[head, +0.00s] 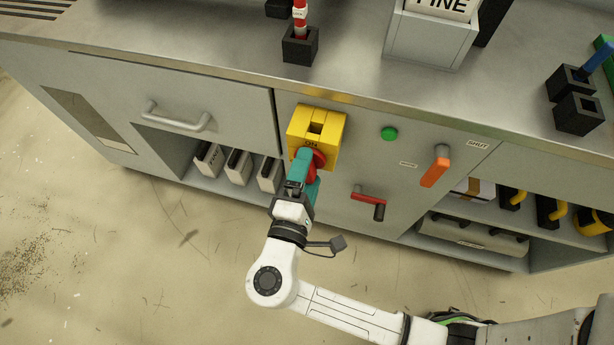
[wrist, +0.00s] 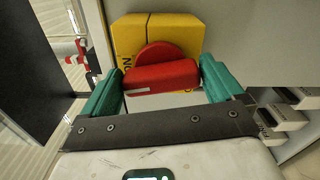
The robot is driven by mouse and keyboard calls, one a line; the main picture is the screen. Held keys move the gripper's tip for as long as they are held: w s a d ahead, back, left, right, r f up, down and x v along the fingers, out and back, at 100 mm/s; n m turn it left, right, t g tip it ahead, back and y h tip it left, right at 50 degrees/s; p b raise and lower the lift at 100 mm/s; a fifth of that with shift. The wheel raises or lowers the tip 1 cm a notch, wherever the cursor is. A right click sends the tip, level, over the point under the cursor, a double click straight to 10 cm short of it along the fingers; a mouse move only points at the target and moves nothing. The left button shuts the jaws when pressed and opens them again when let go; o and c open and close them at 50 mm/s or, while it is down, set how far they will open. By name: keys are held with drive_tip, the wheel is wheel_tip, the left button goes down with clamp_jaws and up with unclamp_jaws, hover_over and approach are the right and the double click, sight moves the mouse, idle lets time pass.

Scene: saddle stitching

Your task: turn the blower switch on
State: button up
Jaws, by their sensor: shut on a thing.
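The blower switch is a yellow box (head: 330,122) with a red rotary knob (head: 319,160) on the front panel of the grey cabinet. Dark lettering reading ON shows on the yellow face just above the knob in the head view. My gripper (head: 309,170) has teal fingers and reaches the knob from below. In the wrist view, the red knob (wrist: 161,76) lies between the two fingertips (wrist: 161,80), which are shut on its ends. A pale mark shows near the bar's left end. My fingers hide part of the knob in the head view.
A green round button or lamp (head: 389,133) sits right of the switch. An orange handle (head: 435,170) and a red crank with a dark grip (head: 370,197) are on the same panel. A drawer handle (head: 176,117) and a shelf with white-faced blocks (head: 238,166) lie left.

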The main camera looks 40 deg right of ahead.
drive_tip(key=shift+f+m+b, duration=0.15)
drive_tip(key=shift+m+b, duration=0.55)
drive_tip(key=shift+m, duration=0.4)
drive_tip(key=o, duration=0.7)
drive_tip(key=v, duration=1.1)
